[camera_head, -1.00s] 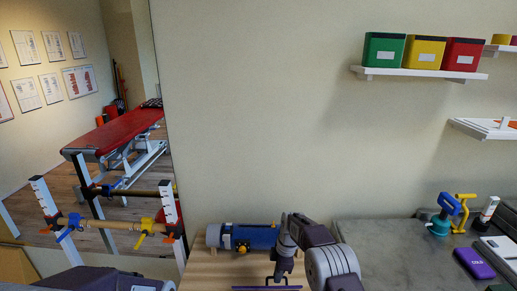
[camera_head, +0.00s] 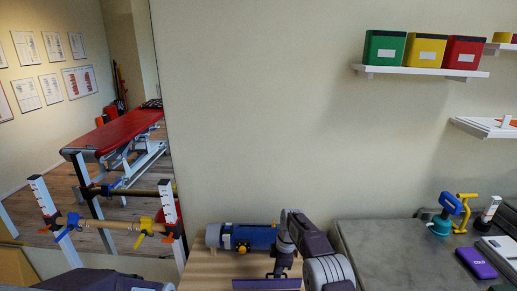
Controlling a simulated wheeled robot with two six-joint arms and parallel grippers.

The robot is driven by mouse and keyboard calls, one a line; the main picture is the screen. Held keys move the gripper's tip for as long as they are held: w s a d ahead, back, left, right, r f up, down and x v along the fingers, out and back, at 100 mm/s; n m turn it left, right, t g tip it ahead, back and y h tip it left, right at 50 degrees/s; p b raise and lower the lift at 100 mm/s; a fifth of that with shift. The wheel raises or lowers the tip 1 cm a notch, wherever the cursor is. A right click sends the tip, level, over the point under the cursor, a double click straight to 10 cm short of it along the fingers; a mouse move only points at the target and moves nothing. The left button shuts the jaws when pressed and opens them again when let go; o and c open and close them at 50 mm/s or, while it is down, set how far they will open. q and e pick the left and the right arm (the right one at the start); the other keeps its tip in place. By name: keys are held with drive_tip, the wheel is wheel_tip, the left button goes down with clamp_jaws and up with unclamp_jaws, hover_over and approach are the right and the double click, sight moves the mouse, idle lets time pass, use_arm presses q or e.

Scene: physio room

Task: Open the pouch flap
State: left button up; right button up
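A purple panel (camera_head: 266,285), which looks like the pouch flap, shows at the bottom edge of the head view. It stands as a flat band facing me, and the rest of the pouch is below the picture. My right gripper (camera_head: 277,274) points down at the panel's upper edge, right of its middle. Its fingertips are hidden behind or at the panel, so I cannot tell whether they grip it. Only my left arm shows at the lower left; its gripper is out of view.
A blue and grey cylinder (camera_head: 243,237) lies on the wooden surface (camera_head: 207,268) behind the panel. At right, a grey counter (camera_head: 390,250) holds a blue-and-teal tool (camera_head: 445,215), a yellow tool (camera_head: 464,212) and a purple cold pack (camera_head: 477,262). Shelves are on the wall.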

drive_tip(key=o, duration=0.3)
drive_tip(key=shift+r, duration=0.1)
wheel_tip(320, 180, up, 9)
drive_tip(key=p, duration=0.6)
drive_tip(key=shift+p, duration=0.3)
